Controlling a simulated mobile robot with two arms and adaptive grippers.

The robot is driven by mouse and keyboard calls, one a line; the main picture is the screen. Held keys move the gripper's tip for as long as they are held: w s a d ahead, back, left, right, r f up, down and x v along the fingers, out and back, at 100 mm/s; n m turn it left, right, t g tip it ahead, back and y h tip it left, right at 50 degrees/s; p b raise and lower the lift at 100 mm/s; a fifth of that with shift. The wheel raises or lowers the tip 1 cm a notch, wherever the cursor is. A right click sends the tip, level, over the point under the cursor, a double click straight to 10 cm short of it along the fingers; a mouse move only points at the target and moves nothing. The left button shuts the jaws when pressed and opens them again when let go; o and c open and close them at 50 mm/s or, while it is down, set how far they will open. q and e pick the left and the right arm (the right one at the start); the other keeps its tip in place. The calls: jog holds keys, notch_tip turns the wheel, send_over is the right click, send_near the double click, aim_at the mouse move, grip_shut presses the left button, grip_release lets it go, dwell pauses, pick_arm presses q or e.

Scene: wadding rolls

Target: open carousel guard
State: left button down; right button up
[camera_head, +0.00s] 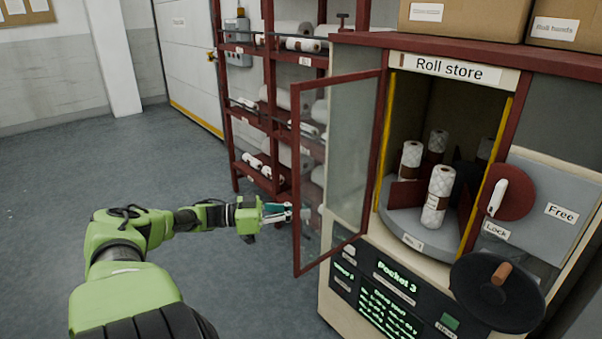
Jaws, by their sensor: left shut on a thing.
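The carousel guard is a red-framed glass door (335,155), hinged at the left side of the "Roll store" opening. It stands swung out to the left, so the opening is uncovered. My left gripper (288,213) is at the guard's free outer edge and shut, apparently on its handle, which the fingers mostly hide. Inside the opening, white rolls (437,196) stand on the grey round carousel (405,228) between red dividers. My right gripper is not in view.
A red lever disc (512,192) with a white handle sits between "Lock" and "Free" labels. Below it is a dark handwheel (497,293) with an orange knob. A display panel (390,290) reads "Pocket 3". A red rack (270,110) stands behind the guard. Floor at left is clear.

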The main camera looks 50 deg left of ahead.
pick_arm(q)
jog(key=shift+f, duration=0.1)
jog(key=c, duration=2.2)
grip_release()
jog(key=shift+o, duration=0.2)
jog(key=v, duration=1.2)
